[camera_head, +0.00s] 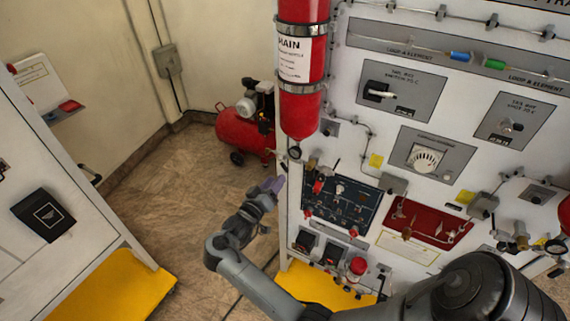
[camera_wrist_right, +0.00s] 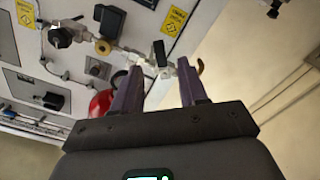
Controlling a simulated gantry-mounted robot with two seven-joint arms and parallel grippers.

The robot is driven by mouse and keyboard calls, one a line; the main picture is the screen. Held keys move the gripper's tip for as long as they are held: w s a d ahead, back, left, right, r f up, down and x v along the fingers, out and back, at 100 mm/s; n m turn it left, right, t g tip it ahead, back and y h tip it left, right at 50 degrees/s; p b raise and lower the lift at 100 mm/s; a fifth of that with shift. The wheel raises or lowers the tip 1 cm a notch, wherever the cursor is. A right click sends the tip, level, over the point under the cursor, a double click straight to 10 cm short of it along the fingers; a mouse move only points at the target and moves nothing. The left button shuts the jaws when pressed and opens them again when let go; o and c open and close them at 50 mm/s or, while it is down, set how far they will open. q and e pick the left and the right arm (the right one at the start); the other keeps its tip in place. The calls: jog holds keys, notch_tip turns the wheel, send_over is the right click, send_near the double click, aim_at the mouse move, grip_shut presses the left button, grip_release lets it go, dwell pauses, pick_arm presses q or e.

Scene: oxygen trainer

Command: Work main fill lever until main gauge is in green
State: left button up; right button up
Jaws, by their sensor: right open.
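The red cylinder marked MAIN (camera_head: 302,70) stands upright at the panel's left edge in the head view. A small round dark-rimmed gauge (camera_head: 295,152) sits just below it; its reading is too small to tell. Metal fittings (camera_head: 312,163) lie below and right of the gauge. I cannot tell which part is the main fill lever. My right gripper (camera_head: 272,184) is open and empty, left of the panel edge and below the gauge. In the right wrist view, its two purple fingers (camera_wrist_right: 158,88) are apart, with a silver fitting and black-capped valve (camera_wrist_right: 160,54) beyond them. My left gripper is out of view.
A white panel (camera_head: 350,60) with switches, hoses and a dial fills the right. A red compressor (camera_head: 240,130) stands on the floor behind. A white cabinet (camera_head: 60,175) with a yellow base is at left. Open floor lies between cabinet and panel.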

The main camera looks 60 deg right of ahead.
aim_at(284, 168)
jog(key=d+p, duration=0.1)
jog(key=d, duration=0.6)
jog(key=shift+w+d+r+p, duration=0.1)
jog(key=shift+w+d+p, duration=0.1)
jog(key=shift+d+p, duration=0.2)
jog(key=shift+d, duration=0.7)
grip_shut()
